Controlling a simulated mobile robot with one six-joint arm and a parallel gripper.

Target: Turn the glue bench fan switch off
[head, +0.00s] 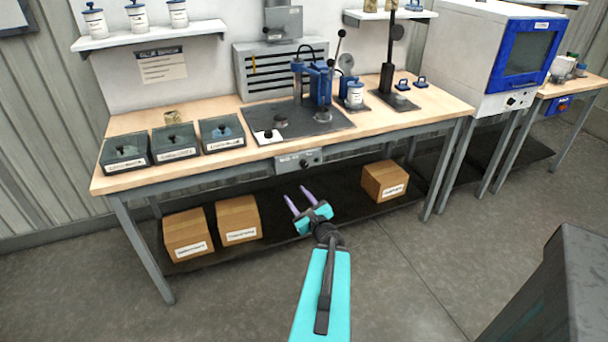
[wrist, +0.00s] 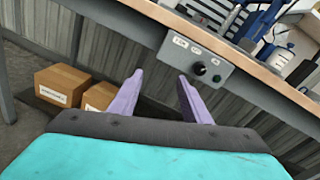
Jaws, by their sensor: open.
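A grey control panel (head: 298,160) with a dark round knob is set under the front edge of the wooden-topped bench (head: 400,128). In the wrist view the panel (wrist: 222,76) shows a black knob (wrist: 199,68) and small white labels too small to read. Which way the knob is set I cannot tell. My gripper (head: 296,193), with two purple fingers, is open and empty in front of the bench, below the panel in the head view. In the wrist view my gripper (wrist: 160,76) has its right fingertip close to the knob in the picture, apparently without touching.
Cardboard boxes (head: 186,234) stand on the dark lower shelf under the bench. Lidded dark bins (head: 174,142) and a blue press (head: 318,84) stand on top. A white cabinet with a blue-framed window (head: 480,45) is at right. A dark block (head: 560,290) fills the lower right.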

